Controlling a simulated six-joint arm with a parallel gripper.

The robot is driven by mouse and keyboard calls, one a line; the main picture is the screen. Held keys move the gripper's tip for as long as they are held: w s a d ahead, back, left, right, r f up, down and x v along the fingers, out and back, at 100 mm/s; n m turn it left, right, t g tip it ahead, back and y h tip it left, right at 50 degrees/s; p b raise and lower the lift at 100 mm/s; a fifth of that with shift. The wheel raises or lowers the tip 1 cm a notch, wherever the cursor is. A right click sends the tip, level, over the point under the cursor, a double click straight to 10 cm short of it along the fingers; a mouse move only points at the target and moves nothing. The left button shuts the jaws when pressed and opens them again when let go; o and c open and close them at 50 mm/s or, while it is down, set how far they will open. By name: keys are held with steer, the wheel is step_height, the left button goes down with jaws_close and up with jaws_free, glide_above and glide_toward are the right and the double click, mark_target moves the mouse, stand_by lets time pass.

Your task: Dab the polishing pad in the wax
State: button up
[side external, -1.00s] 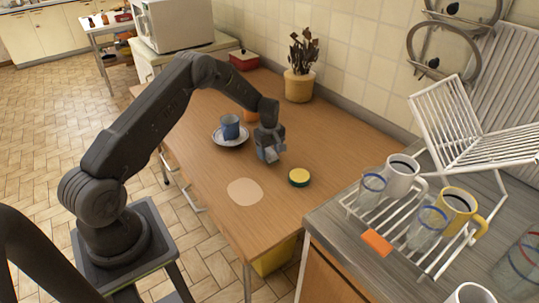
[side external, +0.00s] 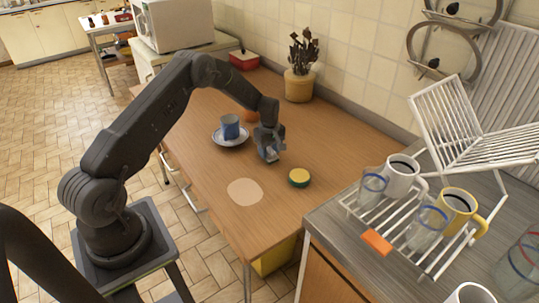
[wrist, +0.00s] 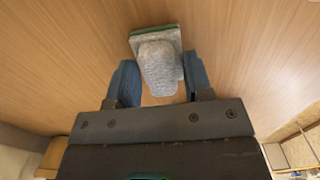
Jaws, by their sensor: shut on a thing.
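My gripper (side external: 268,148) hangs over the wooden table. In the wrist view its two blue fingers (wrist: 158,80) are shut on a grey polishing pad (wrist: 157,58) with a green edge at its far end. In the side view the pad is small and mostly hidden by the fingers. A round tin with a yellow top and dark green side, which looks like the wax (side external: 299,177), stands on the table to the right of and nearer the camera than my gripper. The pad is apart from it. I cannot tell whether the pad touches the table.
A flat pale pink disc (side external: 245,192) lies on the table (side external: 215,188). A blue cup (side external: 230,127) on a saucer (side external: 216,141) stands left of my gripper, with an orange thing (side external: 251,116) behind. A plant pot (side external: 299,86) is at the back. A dish rack (side external: 402,225) stands right.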

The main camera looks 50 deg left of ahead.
steer(key=shift+r, duration=3.4)
step_height(320, 180, up, 2)
glide_above(299, 175)
steer(key=shift+d+r, duration=0.15)
steer(key=shift+f, duration=2.5)
steer(key=shift+f, duration=1.15)
